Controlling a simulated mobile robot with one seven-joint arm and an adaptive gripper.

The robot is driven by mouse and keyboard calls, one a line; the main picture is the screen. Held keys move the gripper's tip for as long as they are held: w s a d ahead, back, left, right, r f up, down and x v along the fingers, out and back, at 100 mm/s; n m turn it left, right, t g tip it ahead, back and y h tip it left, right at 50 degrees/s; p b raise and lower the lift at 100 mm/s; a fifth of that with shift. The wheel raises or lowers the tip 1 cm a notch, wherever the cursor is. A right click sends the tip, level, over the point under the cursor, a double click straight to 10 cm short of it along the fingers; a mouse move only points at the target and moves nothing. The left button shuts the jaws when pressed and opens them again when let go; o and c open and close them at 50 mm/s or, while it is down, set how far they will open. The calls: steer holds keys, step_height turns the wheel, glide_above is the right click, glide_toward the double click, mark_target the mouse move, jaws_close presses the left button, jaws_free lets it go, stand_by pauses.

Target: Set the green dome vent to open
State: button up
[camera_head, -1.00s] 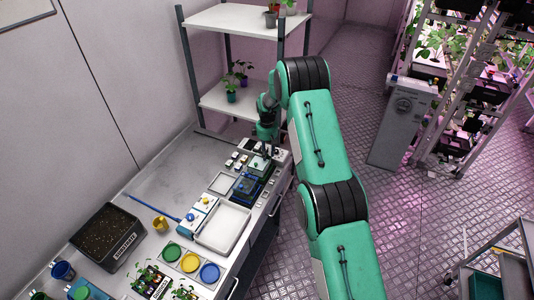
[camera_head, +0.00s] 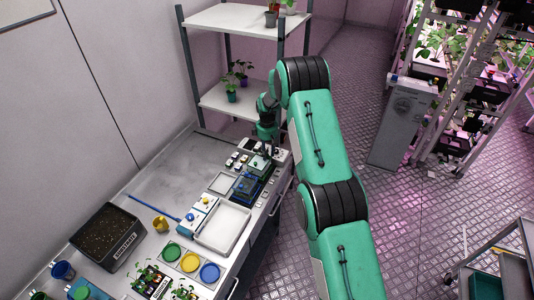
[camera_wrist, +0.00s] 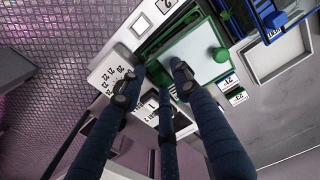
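The green dome (camera_wrist: 190,50) has a pale clear top in a green frame and sits on the bench, past my fingertips in the wrist view. A round green knob (camera_wrist: 221,55) is on its right part. A dark green piece (camera_wrist: 141,58) shows at its left edge; I cannot tell the vent's setting. In the head view the green dome (camera_head: 258,164) is at the bench's far right end. My gripper (camera_wrist: 153,82) is over the dome's near left edge, fingers spread, with nothing held. Contact with the dome cannot be made out. It also shows in the head view (camera_head: 269,150).
A blue-framed dome (camera_head: 245,187) stands beside the green one. Number labels (camera_wrist: 232,88) and a grey panel with a scale (camera_wrist: 115,70) flank the green dome. A white tray (camera_head: 222,230) and a black soil box (camera_head: 107,235) are nearer. The bench's back left is clear.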

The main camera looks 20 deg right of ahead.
steer(key=shift+r, duration=0.1)
step_height(320, 180, up, 12)
stand_by(0.8)
steer(key=shift+w+r+m+p, duration=0.1)
steer(key=shift+r+m+p, duration=0.4)
steer(key=shift+r, duration=0.3)
steer(key=shift+f, duration=0.1)
steer(key=shift+f+p, duration=1.15)
steer(key=shift+f, duration=5.65)
